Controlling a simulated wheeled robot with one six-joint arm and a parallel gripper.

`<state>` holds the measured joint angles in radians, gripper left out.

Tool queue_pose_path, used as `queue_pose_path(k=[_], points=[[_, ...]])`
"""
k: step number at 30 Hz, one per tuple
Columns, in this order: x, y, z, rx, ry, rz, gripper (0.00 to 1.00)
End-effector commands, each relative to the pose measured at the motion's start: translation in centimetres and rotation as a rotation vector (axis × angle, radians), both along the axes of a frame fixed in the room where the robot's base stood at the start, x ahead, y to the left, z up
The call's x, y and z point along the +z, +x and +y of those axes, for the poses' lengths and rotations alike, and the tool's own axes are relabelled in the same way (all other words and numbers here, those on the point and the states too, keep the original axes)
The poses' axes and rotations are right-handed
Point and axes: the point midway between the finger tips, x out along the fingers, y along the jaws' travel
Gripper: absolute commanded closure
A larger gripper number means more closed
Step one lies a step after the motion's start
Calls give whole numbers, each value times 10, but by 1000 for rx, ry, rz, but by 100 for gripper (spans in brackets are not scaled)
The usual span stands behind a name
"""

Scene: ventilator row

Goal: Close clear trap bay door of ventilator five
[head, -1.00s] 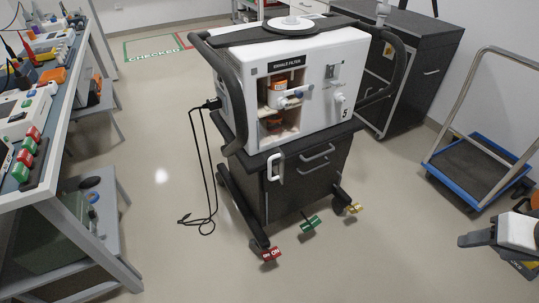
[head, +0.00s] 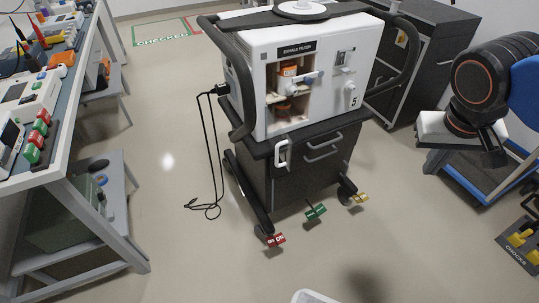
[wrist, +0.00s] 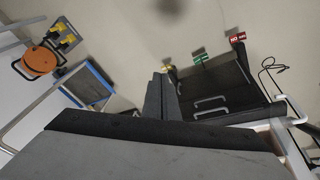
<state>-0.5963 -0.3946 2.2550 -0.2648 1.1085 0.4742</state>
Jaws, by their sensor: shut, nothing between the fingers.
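Ventilator five (head: 345,100), a white unit marked 5, stands on a dark cart in the middle of the head view. Its front has an open-looking bay under the EXHALE FILTER label, with an orange-and-white item on the upper shelf and a brownish item in the lower trap bay (head: 291,112). A white looped handle (head: 283,153) hangs just below the bay; I cannot make out the clear door panel itself. My gripper (wrist: 163,77) is shut and empty in the wrist view. In the head view my arm is right of the ventilator, apart from it.
A workbench (head: 75,165) runs along the left. A black cord hangs from the ventilator to the floor. Red, green and yellow tags (head: 276,239) mark the cart's feet. A dark cabinet (head: 430,60) stands behind right, a blue trolley (head: 475,186) at right.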

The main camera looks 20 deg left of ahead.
Motion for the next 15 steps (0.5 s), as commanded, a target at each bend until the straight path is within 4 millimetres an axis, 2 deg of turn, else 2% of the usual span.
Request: queue_pose_path(k=[1, 8, 15], points=[[1, 4, 16, 19, -15, 3, 100], [5, 14, 84, 69, -74, -14, 100], [5, 9, 163, 121, -130, -52, 100]])
